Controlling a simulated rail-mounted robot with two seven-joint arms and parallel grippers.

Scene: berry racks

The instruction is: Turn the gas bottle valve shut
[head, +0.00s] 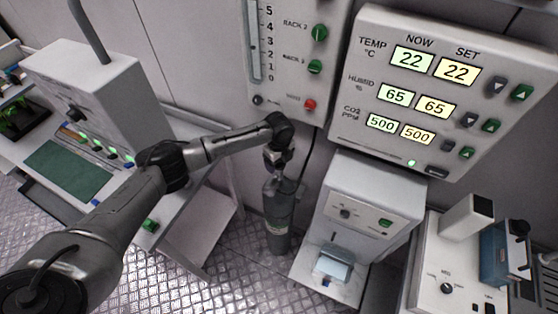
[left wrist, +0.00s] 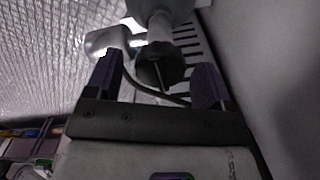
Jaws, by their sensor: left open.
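The gas bottle (head: 279,222) is a grey-green cylinder standing upright on the floor against the back wall, between the left bench and a white machine. My left gripper (head: 277,158) is above its top, pointing down, and hides much of the valve in the head view. In the left wrist view, my left gripper (left wrist: 157,80) is open. A dark round knob, apparently the valve (left wrist: 160,66), lies between the two fingers with a gap on each side. A pale rounded fitting (left wrist: 105,40) shows beyond the left finger. My right gripper is not in view.
A control panel (head: 440,135) with lit readouts hangs on the wall at the right, beside a gauge panel (head: 290,75). A white machine (head: 365,190) stands close right of the bottle. A bench (head: 150,175) is at the left. Metal floor is open in front.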

